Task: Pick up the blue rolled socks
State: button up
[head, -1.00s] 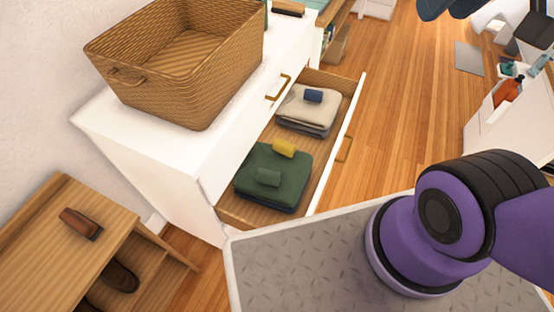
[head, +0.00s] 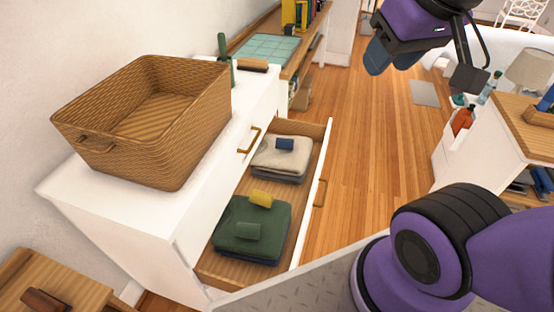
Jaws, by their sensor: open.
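The blue rolled socks (head: 285,144) are a small dark blue roll on top of a beige folded garment (head: 280,160), in the far part of the open drawer (head: 318,195). A yellow roll (head: 261,199) and a green roll (head: 247,231) lie on a dark green folded garment (head: 229,240) in the near part of that drawer. My gripper (head: 423,52) is at the top right in the head view, high and well to the right of the drawer. It is open with nothing seen between its fingers, and it is apart from the socks.
The white dresser (head: 125,215) holds a wicker basket (head: 150,125), a brush (head: 253,66) and a green object. The drawer front with its brass handle (head: 320,192) stands out over the wooden floor (head: 355,150). A wooden bench (head: 60,285) is at lower left. Furniture stands at right.

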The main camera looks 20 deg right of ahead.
aim_at(282, 143)
jog(key=l+u, duration=0.15)
jog(key=l, duration=0.2)
jog(key=k+l+u, duration=0.1)
jog(key=l, duration=0.25)
jog(key=i+l+u, duration=0.1)
jog(key=l+u, duration=0.15)
jog(key=l, duration=0.3)
jog(key=l+u, duration=0.25)
jog(key=l, duration=0.3)
jog(key=i+l+u, duration=0.3)
jog(key=l, duration=0.25)
jog(key=i+j, duration=0.05)
jog(key=i, duration=0.05)
